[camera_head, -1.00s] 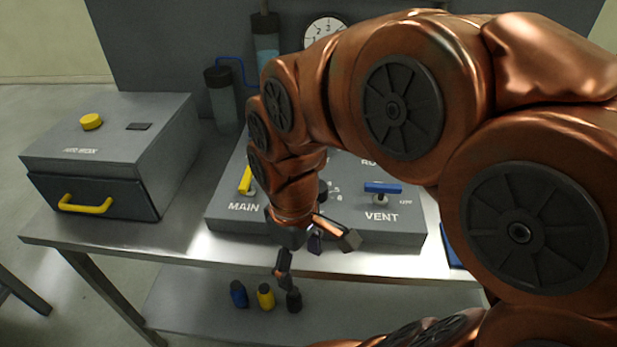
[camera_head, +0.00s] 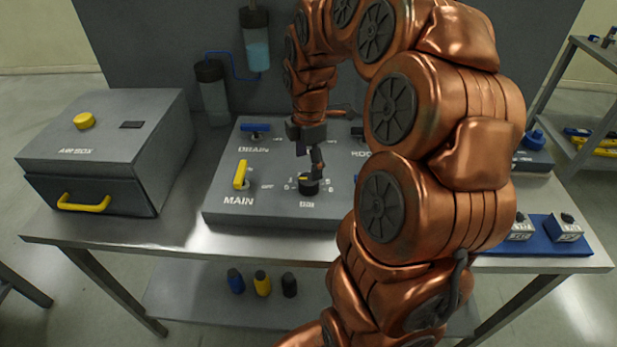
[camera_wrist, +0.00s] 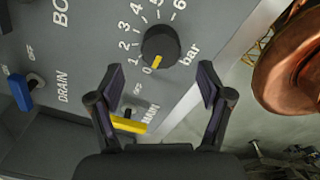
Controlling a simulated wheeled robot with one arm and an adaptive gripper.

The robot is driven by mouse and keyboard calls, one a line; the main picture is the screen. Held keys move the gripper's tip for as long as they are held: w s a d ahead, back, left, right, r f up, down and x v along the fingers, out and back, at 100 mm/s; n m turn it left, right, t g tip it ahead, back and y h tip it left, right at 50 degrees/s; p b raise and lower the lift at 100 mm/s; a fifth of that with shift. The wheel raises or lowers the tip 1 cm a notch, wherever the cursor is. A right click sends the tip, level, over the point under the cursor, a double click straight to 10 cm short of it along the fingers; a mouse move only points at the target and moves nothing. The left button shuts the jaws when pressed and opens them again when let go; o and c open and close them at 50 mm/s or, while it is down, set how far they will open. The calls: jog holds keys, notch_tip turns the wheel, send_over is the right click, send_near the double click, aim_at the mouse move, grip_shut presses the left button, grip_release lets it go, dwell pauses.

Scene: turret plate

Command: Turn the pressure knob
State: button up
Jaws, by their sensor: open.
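The pressure knob (camera_head: 308,186) is a black round dial with a yellow pointer mark on the grey control panel (camera_head: 270,205). In the wrist view the knob (camera_wrist: 160,46) sits ahead of my gripper (camera_wrist: 160,90), centred between the two fingers but beyond their tips. Its yellow mark points near 0 on the scale marked "bar". My gripper is open and empty. In the head view my gripper (camera_head: 311,160) hangs just above and behind the knob; I cannot tell the exact gap.
The yellow MAIN lever (camera_head: 240,174) stands left of the knob, and the blue DRAIN lever (camera_head: 256,128) is behind it. A grey box with a yellow handle (camera_head: 84,203) stands at left. A blue tray (camera_head: 545,240) lies at right. Bare bench (camera_head: 190,225) shows between box and panel.

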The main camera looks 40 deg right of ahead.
aim_at(308, 179)
jog(key=shift+f+p, duration=0.85)
jog(key=shift+f, duration=2.2)
jog(key=shift+c, duration=0.3)
jog(key=c, duration=1.1)
jog(key=shift+f+b, duration=0.1)
jog(key=shift+b, duration=0.25)
